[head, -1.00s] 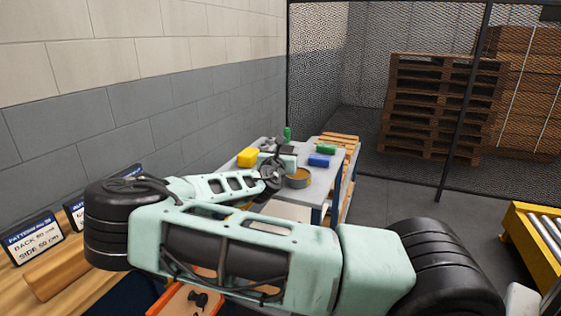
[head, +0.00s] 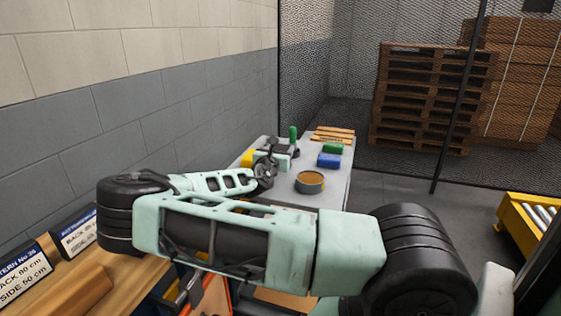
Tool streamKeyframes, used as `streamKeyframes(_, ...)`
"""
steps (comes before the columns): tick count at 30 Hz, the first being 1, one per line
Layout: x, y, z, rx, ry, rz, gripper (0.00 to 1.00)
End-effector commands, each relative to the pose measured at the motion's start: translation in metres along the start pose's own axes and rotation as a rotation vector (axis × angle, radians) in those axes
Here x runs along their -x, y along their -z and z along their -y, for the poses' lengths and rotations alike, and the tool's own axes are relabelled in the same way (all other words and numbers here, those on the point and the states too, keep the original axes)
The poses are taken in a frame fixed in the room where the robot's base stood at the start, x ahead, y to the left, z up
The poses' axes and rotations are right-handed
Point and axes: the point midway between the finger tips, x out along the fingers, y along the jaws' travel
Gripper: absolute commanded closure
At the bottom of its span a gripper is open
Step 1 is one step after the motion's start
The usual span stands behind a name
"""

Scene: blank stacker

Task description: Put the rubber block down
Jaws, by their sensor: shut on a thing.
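My gripper (head: 272,158) is at the far end of my pale green arm, over the back left part of the grey bench (head: 325,197). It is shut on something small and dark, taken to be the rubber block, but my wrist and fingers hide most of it. I cannot tell whether it touches the bench top. A yellow block (head: 248,159) is just left of my gripper, partly covered by it. A green upright handle (head: 293,134) on a dark base stands just right of my gripper.
A round grey tin (head: 309,183) with brown contents stands nearer on the bench. A blue block (head: 329,160) and a green block (head: 333,148) lie at its right side. Wooden slats (head: 334,132) are behind. A wall is at left, a mesh fence beyond.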

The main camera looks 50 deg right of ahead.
Motion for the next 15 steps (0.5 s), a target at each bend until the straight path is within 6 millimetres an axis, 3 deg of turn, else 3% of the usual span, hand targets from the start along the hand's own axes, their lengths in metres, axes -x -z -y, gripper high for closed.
streamKeyframes(9,0.0,0.037,0.0,0.002,-0.001,0.001,0.78)
streamKeyframes(15,0.0,0.04,0.0,0.0,0.0,0.002,0.78)
